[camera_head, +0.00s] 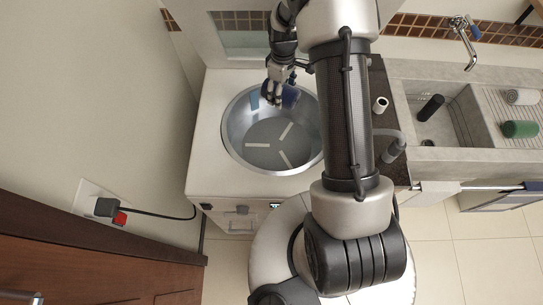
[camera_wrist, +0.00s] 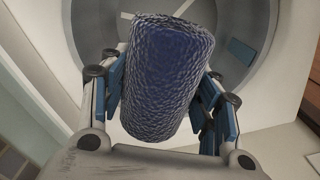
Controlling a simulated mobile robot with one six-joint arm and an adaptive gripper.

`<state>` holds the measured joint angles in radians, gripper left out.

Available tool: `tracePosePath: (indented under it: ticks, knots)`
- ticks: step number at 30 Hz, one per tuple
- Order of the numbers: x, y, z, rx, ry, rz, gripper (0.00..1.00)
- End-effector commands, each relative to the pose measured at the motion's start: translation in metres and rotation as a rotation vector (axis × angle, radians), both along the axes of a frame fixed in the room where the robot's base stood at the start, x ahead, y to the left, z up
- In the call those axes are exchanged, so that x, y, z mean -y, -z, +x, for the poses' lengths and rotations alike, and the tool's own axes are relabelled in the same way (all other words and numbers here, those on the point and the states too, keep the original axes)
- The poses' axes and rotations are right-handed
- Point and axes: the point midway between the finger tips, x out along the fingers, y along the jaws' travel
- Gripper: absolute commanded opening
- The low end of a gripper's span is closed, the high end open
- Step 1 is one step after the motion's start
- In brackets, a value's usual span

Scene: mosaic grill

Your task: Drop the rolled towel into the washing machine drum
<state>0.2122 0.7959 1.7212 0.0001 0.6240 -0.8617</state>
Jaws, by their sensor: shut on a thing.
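The rolled towel is dark blue and textured. It fills the upper middle of the wrist view (camera_wrist: 165,85) and shows in part beside the fingers in the head view (camera_head: 291,96). My gripper (camera_head: 273,97) is shut on it, with blue-padded fingers on both sides in the wrist view (camera_wrist: 163,95). The washing machine drum (camera_head: 240,140) is a round metal bowl open at the top, with pale fins on its floor. The gripper and towel are over the far part of its opening. How high the towel is above the drum floor I cannot tell.
The white machine top (camera_head: 208,110) surrounds the drum. A wall stands close on the left.

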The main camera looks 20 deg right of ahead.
Motion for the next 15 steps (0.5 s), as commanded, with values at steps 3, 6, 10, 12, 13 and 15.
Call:
tracePosePath:
  ticks: [3,6,10,12,13,15]
  knots:
    - [0.0,0.009,0.0,-0.001,0.0,0.0,0.32]
    - [0.0,0.019,-0.001,-0.002,0.0,0.001,0.32]
    - [0.0,0.035,-0.001,-0.003,0.001,0.0,0.32]
    - [0.0,0.044,0.0,-0.001,0.001,0.0,0.32]
    - [0.0,0.047,0.0,-0.001,0.001,0.001,0.32]
    - [0.0,0.053,0.0,0.0,0.001,0.0,0.32]
